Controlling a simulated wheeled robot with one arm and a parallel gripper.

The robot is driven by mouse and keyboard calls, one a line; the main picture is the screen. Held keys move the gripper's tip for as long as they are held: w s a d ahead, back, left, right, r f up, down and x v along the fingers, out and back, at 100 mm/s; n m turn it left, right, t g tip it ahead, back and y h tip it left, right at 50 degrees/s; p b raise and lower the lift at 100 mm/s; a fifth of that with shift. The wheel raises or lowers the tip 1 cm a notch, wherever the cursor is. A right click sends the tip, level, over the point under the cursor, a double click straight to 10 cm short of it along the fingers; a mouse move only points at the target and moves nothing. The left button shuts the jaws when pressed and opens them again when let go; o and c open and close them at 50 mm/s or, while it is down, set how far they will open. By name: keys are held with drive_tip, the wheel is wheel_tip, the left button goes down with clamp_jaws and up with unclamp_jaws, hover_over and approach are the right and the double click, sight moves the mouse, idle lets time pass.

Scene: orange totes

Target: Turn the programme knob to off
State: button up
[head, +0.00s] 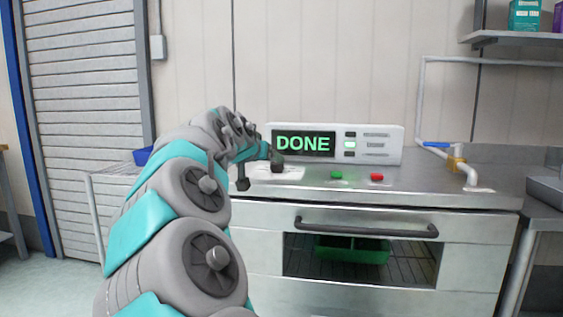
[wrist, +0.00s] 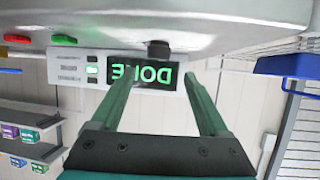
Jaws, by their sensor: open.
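My gripper (wrist: 160,78) is open, its two green fingers spread apart in the wrist view with nothing between them. A small dark knob (wrist: 158,50) shows just beyond the fingertips, at the counter edge in front of the display. In the head view a dark piece (head: 278,166) stands above a white plate on the counter, close to my gripper; I cannot clearly tell knob from gripper there. The display panel (head: 386,144) reads DONE in green; it shows upside down in the wrist view (wrist: 66,68). The knob's pointer and markings are not readable.
Green (head: 336,175) and red (head: 377,177) buttons sit on the steel counter (head: 440,190) to the right. Below is an oven front with a dark handle (head: 365,227) and a green tray (head: 350,253) inside. A pipe with a blue-handled valve (head: 437,145) stands at right.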

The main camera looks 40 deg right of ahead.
sight(276, 163)
drive_tip(key=shift+p+x, duration=0.6)
drive_tip(key=shift+x, duration=3.35)
drive_tip(key=shift+c, duration=0.2)
clamp_jaws()
